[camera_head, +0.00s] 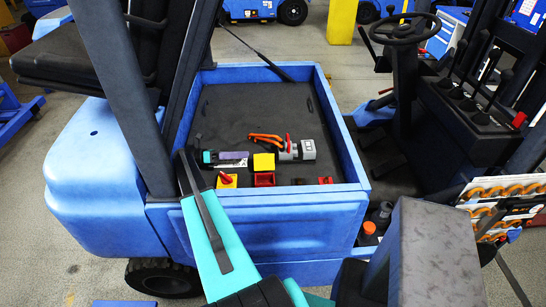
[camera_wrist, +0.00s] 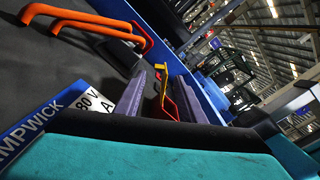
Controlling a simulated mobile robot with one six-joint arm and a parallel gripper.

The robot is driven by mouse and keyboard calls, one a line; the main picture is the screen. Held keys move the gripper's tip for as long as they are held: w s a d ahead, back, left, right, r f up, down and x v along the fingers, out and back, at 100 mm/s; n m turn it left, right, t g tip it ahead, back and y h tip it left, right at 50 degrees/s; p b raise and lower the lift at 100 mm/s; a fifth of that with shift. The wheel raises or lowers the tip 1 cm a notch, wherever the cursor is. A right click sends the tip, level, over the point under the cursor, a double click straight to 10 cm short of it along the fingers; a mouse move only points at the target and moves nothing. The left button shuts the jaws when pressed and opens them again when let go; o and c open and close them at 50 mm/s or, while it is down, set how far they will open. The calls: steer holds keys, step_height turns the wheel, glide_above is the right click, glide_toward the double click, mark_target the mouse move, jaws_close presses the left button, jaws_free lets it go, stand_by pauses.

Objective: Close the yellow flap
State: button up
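The yellow flap (camera_head: 264,162) stands raised at the back edge of a small open red box (camera_head: 264,180) in the head view. In the wrist view the yellow flap (camera_wrist: 163,88) shows as a narrow, tilted strip beside the red rim (camera_wrist: 168,104). My gripper (camera_head: 244,157) has teal and purple parts and lies just left of the flap. Its purple parts (camera_wrist: 160,82) also show near the flap in the wrist view.
A yellow block with a red top (camera_head: 226,180) sits left of the red box. Orange handles (camera_head: 266,138) and a grey connector (camera_head: 306,149) lie behind and to the right. A blue wall (camera_head: 318,190) borders the black surface (camera_head: 240,105), which is clear farther back.

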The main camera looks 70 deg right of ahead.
mark_target(264, 162)
steer(key=shift+s, duration=0.1)
steer(key=b+x, duration=0.1)
steer(key=x, duration=1.2)
steer(key=shift+s+d, duration=0.25)
steer(key=shift+s, duration=0.05)
